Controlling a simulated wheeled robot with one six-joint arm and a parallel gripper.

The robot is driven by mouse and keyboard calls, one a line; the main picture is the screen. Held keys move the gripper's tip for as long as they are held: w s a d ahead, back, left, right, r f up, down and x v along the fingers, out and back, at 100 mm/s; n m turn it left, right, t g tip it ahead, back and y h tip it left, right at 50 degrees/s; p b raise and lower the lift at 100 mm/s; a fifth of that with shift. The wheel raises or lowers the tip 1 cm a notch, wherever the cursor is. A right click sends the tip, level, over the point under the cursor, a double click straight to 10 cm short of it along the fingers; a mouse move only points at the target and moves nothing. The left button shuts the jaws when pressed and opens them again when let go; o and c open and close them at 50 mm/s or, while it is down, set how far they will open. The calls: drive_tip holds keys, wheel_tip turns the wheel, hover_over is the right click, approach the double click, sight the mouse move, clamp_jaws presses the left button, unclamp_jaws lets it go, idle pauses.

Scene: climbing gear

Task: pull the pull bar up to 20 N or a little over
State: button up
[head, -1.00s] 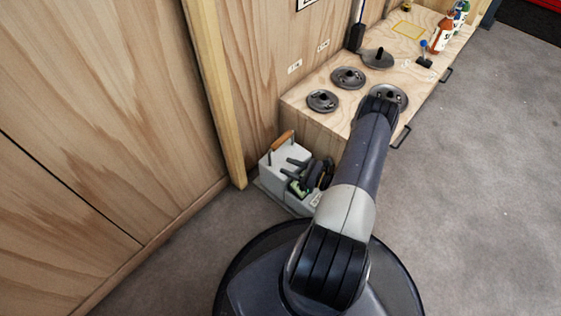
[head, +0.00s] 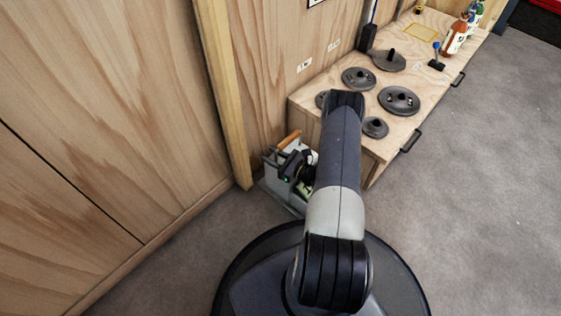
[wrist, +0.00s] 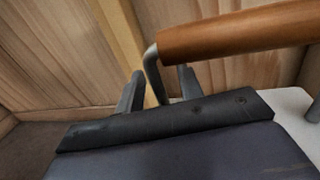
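The pull bar (head: 289,140) is an orange-brown wooden handle on bent grey metal legs, on a pale grey box (head: 270,176) on the floor against the wall. In the wrist view the pull bar (wrist: 240,32) crosses the upper right, with its near leg close to my fingers. My gripper (head: 284,160) is over the box, just below the bar in the picture. In the wrist view my gripper (wrist: 160,86) has its fingers apart, and the leg shows between them; I cannot tell whether they touch it. A greenish panel on the box is mostly hidden by my arm, unreadable.
A wooden bench (head: 375,157) with several dark round weights stands right of the box. Bottles (head: 458,35) stand at its far end. A wooden post (head: 224,100) rises left of the box. Grey floor (head: 460,200) is clear at right.

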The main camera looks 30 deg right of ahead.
sight(277, 151)
drive_tip(key=shift+w+a, duration=0.1)
drive_tip(key=shift+w, duration=0.05)
clamp_jaws()
idle(0.4)
drive_tip(key=shift+r+p, duration=1.4)
drive_tip(key=shift+r, duration=0.95)
idle(0.8)
drive_tip(key=shift+f, duration=0.15)
drive_tip(key=shift+f+b, duration=1.75)
drive_tip(key=shift+f, duration=0.25)
unclamp_jaws()
